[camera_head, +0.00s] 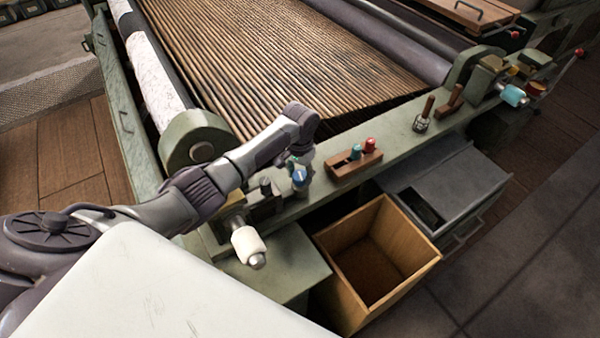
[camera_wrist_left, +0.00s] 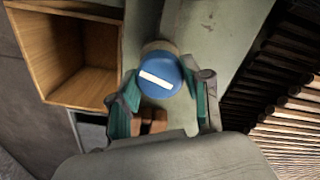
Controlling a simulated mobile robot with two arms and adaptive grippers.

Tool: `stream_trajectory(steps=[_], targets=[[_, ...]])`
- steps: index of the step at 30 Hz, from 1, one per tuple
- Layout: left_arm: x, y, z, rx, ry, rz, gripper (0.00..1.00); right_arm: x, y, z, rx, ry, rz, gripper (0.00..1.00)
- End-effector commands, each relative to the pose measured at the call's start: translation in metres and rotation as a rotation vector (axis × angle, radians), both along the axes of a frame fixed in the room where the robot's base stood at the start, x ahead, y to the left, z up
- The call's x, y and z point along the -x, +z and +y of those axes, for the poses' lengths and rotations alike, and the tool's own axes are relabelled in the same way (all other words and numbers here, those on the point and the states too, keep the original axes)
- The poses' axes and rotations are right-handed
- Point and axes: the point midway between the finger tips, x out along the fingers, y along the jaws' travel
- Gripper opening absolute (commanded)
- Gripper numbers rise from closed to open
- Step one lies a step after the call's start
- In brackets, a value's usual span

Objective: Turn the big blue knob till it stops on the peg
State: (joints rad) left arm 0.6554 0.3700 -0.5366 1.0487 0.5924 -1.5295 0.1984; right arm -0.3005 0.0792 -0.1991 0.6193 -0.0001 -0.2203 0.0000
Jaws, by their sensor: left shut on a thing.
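The big blue knob (camera_wrist_left: 160,76) fills the middle of the left wrist view, with a white bar across its face sloping down to the right. It also shows in the head view (camera_head: 300,179) on the green apron rail, partly hidden by my gripper. My left gripper (camera_head: 298,164) is shut on the knob, its teal-padded fingers on either side of it in the left wrist view (camera_wrist_left: 162,88). My right gripper is not in view.
An open wooden box (camera_head: 378,262) stands below the rail, beside a grey metal case (camera_head: 455,190). A wooden block with teal and red pegs (camera_head: 355,164) sits further along the rail. A white roller knob (camera_head: 247,246) is near my forearm. The slatted lattice (camera_head: 270,60) lies behind.

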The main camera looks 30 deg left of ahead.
Motion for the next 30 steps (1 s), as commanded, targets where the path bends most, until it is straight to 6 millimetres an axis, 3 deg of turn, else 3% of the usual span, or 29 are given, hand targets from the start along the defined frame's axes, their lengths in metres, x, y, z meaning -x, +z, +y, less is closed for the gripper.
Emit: stream_trajectory(steps=[11,30], targets=[[0.000,0.003,0.000,0.000,-0.234,0.000,0.14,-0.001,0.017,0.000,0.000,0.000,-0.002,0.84],[-0.001,0.002,0.000,-0.001,-0.841,-0.002,0.14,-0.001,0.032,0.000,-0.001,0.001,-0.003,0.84]])
